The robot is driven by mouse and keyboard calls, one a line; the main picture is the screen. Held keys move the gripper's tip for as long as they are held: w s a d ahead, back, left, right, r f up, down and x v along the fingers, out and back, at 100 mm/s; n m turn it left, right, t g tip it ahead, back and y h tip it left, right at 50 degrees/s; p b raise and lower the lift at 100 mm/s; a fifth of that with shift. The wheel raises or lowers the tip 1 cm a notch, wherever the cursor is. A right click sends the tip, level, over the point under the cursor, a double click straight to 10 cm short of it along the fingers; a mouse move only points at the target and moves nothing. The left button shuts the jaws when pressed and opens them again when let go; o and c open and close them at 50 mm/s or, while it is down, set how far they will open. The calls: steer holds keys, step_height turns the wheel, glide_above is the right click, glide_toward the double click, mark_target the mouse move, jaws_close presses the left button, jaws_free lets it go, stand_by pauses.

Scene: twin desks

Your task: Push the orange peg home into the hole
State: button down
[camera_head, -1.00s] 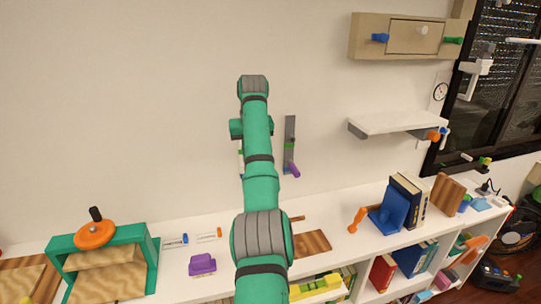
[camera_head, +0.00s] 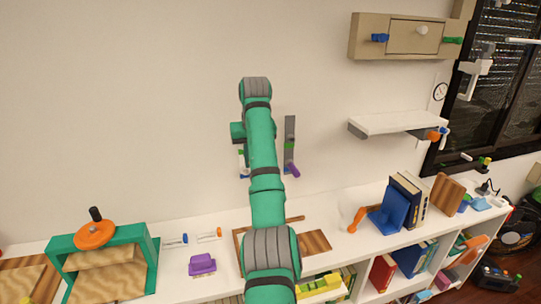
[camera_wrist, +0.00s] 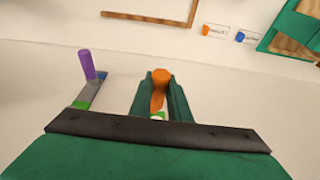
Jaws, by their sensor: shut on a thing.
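The orange peg (camera_wrist: 161,78) shows in the wrist view as a round-ended orange piece that narrows downward. My gripper (camera_wrist: 161,88) has its two green fingers shut on its sides. A small green and white patch shows at the narrow lower end between the fingers. The hole cannot be made out in either view. In the camera_head view the peg and my fingertips are hidden behind my arm, which reaches up in front of the wall.
A grey wall strip (camera_head: 290,132) with a purple handle (camera_head: 292,170) is close beside my gripper, and the handle shows in the wrist view (camera_wrist: 86,65). A white shelf (camera_head: 395,122) is on the wall to the right. The desk below holds a purple block (camera_head: 202,264) and books.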

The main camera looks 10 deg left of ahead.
steer(key=shift+s+d+f, duration=0.1)
steer(key=shift+s+d, duration=0.2)
steer(key=shift+s, duration=0.3)
steer(key=shift+s+a+t, duration=0.15)
steer(key=shift+a+t, duration=0.1)
steer(key=shift+t, duration=0.05)
steer(key=shift+d+y, duration=0.1)
steer(key=shift+y, duration=0.2)
steer(key=shift+r+g+y, duration=0.2)
steer(key=shift+g+y, duration=0.4)
steer(key=shift+y, duration=0.4)
